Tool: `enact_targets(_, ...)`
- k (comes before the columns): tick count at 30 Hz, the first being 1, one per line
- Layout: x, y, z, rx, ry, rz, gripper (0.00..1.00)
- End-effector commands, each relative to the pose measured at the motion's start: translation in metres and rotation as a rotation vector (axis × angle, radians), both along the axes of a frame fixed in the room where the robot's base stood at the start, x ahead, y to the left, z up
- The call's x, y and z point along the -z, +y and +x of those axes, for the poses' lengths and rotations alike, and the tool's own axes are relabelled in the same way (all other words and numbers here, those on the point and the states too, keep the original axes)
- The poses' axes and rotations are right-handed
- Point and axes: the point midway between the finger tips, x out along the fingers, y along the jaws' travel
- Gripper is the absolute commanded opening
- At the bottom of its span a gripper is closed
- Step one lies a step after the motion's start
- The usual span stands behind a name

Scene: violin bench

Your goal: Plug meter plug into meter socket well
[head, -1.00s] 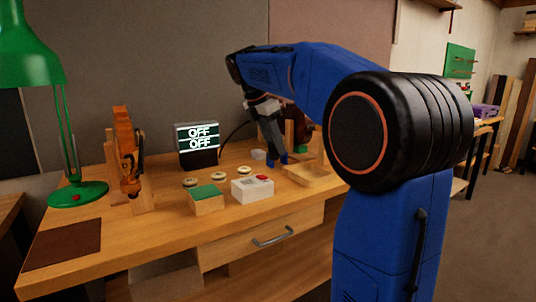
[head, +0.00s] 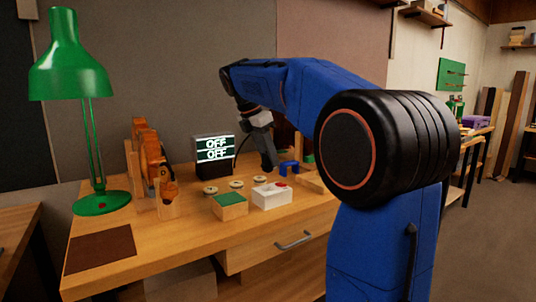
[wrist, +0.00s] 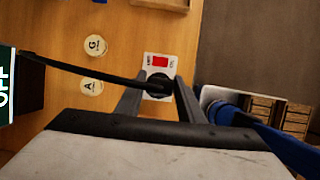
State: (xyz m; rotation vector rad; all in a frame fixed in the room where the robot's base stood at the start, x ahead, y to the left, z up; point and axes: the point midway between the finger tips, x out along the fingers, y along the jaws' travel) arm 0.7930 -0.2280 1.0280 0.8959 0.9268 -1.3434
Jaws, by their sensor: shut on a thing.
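My gripper (wrist: 160,92) is shut on the black meter plug (wrist: 158,85), whose dark cable (wrist: 85,71) runs left to the meter. In the wrist view the plug lies in front of a white box (wrist: 150,64) with a red switch, so any socket well there is hidden. I cannot tell whether plug and box touch. In the head view my gripper (head: 268,163) points down just behind and above the white box (head: 271,203); the plug is not clear there. The black meter (head: 215,171) reads OFF on both lines; its display edge shows in the wrist view (wrist: 6,85).
A blue object (head: 289,167) stands right of my gripper, near a wooden tray (head: 310,184). A green-topped block (head: 229,212) and several round discs (head: 236,184) lie left of the box. A green lamp (head: 68,75) and violin parts (head: 147,155) stand farther left.

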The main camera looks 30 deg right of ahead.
Motion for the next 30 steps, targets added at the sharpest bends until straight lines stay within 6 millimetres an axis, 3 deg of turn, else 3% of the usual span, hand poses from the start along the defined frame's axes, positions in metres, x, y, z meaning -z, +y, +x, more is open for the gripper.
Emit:
enact_targets(18,0.045,0.000,-0.001,0.000,0.002,0.000,0.15)
enact_targets(30,0.051,0.000,0.000,0.000,0.000,0.000,0.15)
